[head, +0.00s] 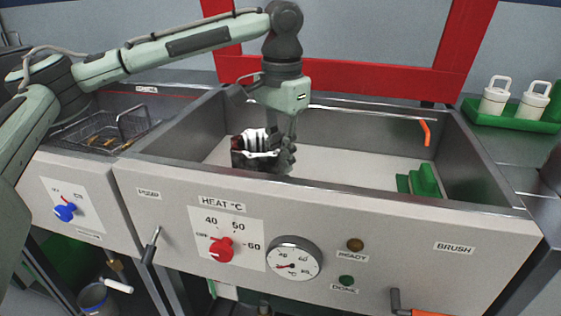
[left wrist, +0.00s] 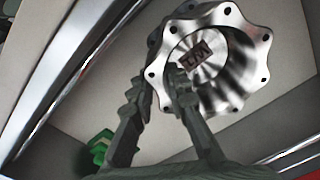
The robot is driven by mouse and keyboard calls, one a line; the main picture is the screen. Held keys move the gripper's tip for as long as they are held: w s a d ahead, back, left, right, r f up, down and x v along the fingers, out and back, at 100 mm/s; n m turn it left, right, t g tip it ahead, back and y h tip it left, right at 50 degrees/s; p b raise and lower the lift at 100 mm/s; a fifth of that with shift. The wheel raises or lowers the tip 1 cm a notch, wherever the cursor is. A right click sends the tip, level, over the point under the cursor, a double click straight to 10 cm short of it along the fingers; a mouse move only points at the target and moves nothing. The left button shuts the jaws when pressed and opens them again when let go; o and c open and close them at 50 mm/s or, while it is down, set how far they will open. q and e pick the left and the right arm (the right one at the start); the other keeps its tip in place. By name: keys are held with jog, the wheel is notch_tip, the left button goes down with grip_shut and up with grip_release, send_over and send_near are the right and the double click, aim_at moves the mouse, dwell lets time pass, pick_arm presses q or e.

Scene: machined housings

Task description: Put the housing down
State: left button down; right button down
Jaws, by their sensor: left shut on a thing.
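The housing (head: 254,142) is a shiny metal piece with a scalloped flange and bolt holes. In the head view it is inside the wide steel basin (head: 350,203), left of the middle, partly hidden by my fingers. My left gripper (head: 280,155) reaches down into the basin and is shut on the housing. In the left wrist view, the flange and a small dark marked plate inside the housing (left wrist: 238,75) face the camera, with the fingers (left wrist: 160,88) at its rim. I cannot tell whether the housing touches the basin floor. My right gripper is not in view.
A green block (head: 425,180) stands at the basin's right end. A wire basket (head: 100,132) sits in the left bay. Two white canisters (head: 495,96) stand in a green tray at right. The basin's middle floor is free.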

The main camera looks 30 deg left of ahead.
pick_arm(q)
jog(key=shift+f, duration=0.6)
jog(key=shift+f, duration=0.1)
jog(key=c, duration=1.5)
grip_release()
notch_tip(320, 180, up, 12)
jog(key=shift+d+r, duration=0.1)
jog(key=shift+d, duration=0.05)
